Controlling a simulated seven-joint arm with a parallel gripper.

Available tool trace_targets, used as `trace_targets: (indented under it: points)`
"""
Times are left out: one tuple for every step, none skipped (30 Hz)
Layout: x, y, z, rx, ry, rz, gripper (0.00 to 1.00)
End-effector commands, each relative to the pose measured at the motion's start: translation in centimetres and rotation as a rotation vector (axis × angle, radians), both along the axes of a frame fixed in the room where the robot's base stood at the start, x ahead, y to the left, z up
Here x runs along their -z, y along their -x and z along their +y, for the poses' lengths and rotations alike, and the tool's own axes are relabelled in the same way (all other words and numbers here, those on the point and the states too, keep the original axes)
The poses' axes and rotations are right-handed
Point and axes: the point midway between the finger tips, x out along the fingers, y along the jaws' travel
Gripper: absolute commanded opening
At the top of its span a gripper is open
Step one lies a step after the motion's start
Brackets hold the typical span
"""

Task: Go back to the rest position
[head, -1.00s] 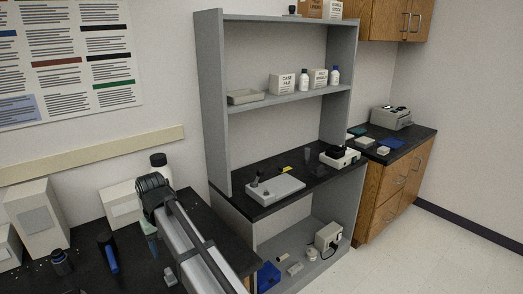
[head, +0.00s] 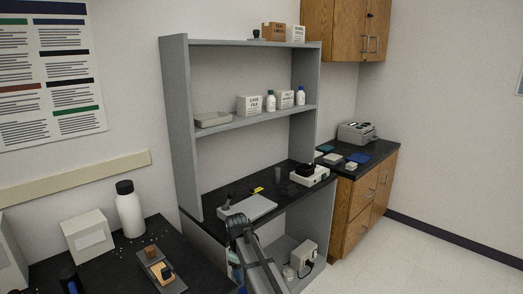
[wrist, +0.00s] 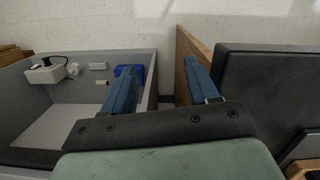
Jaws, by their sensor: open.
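My gripper (wrist: 160,68) shows in the wrist view with its two blue fingers apart and nothing between them. In the head view my arm rises from the bottom edge, in front of the left end of the grey shelf unit (head: 178,130). My gripper's fingers are mostly hidden behind the arm there. In the wrist view the open lower bay of the grey unit (wrist: 100,120) lies left of the fingers, and a dark worktop (wrist: 275,90) lies to the right. No object is held.
The left bench (head: 110,262) bears a white bottle (head: 130,212), a pale box (head: 88,238) and a small brown block on a plate (head: 162,270). A grey tray-like device (head: 250,207) stands on the unit's black shelf, close to my arm. Floor at right (head: 440,255) is clear.

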Motion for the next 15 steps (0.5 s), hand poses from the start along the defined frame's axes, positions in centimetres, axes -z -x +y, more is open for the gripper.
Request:
trace_targets:
  points:
    - [1.7,0.9,-1.0,0.021,0.004,0.013,0.59]
    - [2.5,1.3,-1.4,0.034,0.006,0.017,0.59]
    - [3.7,1.8,-2.0,0.051,0.009,0.025,0.59]
    - [4.6,2.2,-2.5,0.063,0.011,0.031,0.59]
    - [5.5,2.7,-3.0,0.078,0.013,0.037,0.59]
    - [6.6,3.2,-3.6,0.096,0.016,0.045,0.59]
    - [7.5,3.7,-4.1,0.109,0.019,0.051,0.59]
    - [8.4,4.2,-4.6,0.123,0.021,0.057,0.59]
    - [9.5,4.9,-5.2,0.14,0.024,0.064,0.59]
    - [10.4,5.4,-5.7,0.154,0.027,0.071,0.59]
    - [11.2,6.0,-6.3,0.17,0.029,0.077,0.59]
    - [12.4,6.7,-6.9,0.19,0.033,0.086,0.59]
    - [13.3,7.3,-7.4,0.203,0.034,0.092,0.59]
    - [14.1,8.0,-7.9,0.218,0.038,0.099,0.59]
    - [15.3,8.9,-8.6,0.239,0.041,0.108,0.59]
